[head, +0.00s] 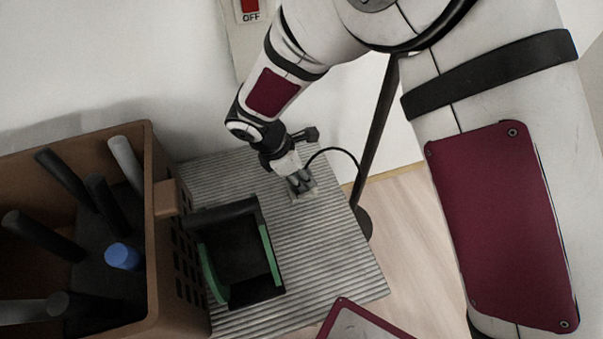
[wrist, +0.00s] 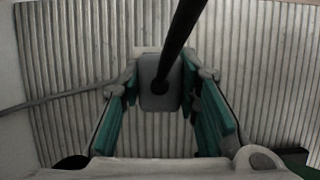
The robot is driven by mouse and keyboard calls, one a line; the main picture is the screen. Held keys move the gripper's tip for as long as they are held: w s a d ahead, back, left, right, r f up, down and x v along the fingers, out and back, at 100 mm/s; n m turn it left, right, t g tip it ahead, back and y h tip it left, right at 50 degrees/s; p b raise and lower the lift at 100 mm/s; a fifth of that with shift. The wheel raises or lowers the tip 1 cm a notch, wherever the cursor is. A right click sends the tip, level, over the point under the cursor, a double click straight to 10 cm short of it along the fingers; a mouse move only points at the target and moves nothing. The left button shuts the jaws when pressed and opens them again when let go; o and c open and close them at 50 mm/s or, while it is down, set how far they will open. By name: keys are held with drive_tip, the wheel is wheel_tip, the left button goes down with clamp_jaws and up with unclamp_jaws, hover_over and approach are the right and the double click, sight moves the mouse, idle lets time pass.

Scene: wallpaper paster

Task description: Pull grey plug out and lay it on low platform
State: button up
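The grey plug (wrist: 158,92) is a small block seen end-on in the wrist view, with a dark cable running from it towards the camera. My gripper (wrist: 160,85) has a teal-padded finger on each side of the plug and appears shut on it. In the head view my gripper (head: 302,186) points down at the ribbed grey platform (head: 330,255), with the plug low between its fingers. The fingers partly hide the plug there. I cannot tell whether its underside touches the surface or sits in something.
A black tray with green edges (head: 240,255) sits on the platform, left of my gripper. A brown crate (head: 152,255) holding dark rods and a blue-topped cylinder (head: 122,256) stands further left. A dark pole (head: 375,140) rises behind on the right. Ribbed surface right of the tray is clear.

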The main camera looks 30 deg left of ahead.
drive_tip(key=o, duration=0.3)
clamp_jaws()
drive_tip(key=shift+r, duration=0.15)
drive_tip(key=shift+r+p, duration=0.95)
drive_tip(key=shift+r, duration=0.15)
drive_tip(key=shift+r+p, duration=1.55)
drive_tip(key=shift+r, duration=0.5)
